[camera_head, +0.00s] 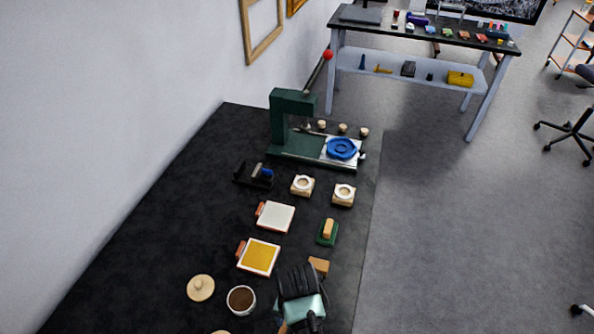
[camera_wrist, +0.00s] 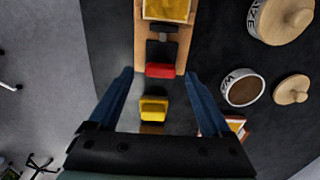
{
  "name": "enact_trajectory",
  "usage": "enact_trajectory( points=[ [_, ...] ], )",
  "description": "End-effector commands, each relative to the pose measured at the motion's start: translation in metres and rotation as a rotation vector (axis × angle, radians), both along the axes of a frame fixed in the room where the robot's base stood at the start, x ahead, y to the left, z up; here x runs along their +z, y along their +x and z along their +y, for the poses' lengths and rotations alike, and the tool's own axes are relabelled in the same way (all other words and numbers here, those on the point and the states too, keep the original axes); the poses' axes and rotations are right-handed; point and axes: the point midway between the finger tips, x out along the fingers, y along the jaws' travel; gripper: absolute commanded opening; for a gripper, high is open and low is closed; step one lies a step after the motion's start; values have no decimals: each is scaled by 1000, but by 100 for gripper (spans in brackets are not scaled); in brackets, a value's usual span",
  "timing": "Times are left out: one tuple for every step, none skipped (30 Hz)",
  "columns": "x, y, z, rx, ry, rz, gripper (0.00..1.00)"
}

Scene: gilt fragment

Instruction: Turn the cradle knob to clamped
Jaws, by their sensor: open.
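My gripper (camera_wrist: 157,72) is open, with its two blue fingers apart and nothing gripped between them. In the wrist view a wooden board (camera_wrist: 138,45) bears a gold panel (camera_wrist: 166,9), a dark fitting (camera_wrist: 163,50) and a red block (camera_wrist: 160,70). A yellow block (camera_wrist: 153,107) lies nearer the palm, between the fingers in the picture. This looks like the cradle, but I cannot tell which part is its knob or how it is set. In the head view my gripper's dark and pale green body (camera_head: 301,298) is at the bottom, near the black table's right edge.
The black table (camera_head: 150,235) holds a brown-filled bowl (camera_head: 241,300), a round wooden lid (camera_head: 201,288), a gold-topped tray (camera_head: 259,257) and a white-topped tray (camera_head: 275,217). A green press (camera_head: 284,125) stands at the far end. Open floor (camera_head: 450,240) lies to the right.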

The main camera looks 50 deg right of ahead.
Motion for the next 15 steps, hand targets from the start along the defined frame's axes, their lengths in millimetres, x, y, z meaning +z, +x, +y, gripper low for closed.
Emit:
enact_trajectory(
  points=[
    [-6, 0, 0, 0, 1, 2, 82],
    [-9, 0, 0, 0, 1, 0, 82],
    [-13, 0, 0, 0, 1, 1, 82],
    [-15, 0, 0, 0, 1, 1, 82],
    [-17, 0, 0, 0, 0, 0, 82],
    [-19, 0, 0, 0, -1, 0, 82],
    [-20, 0, 0, 0, 0, 0, 82],
    [-21, 0, 0, 0, 0, 0, 82],
    [-21, 0, 0, 0, -1, 0, 82],
    [-22, 0, 0, 0, -1, 0, 82],
    [-22, 0, 0, 0, -1, 0, 82],
    [-22, 0, 0, 0, -1, 0, 82],
    [-22, 0, 0, 0, -2, -1, 82],
    [-22, 0, 0, 0, -2, -1, 82],
    [-22, 0, 0, 0, -2, -1, 82]
  ],
)
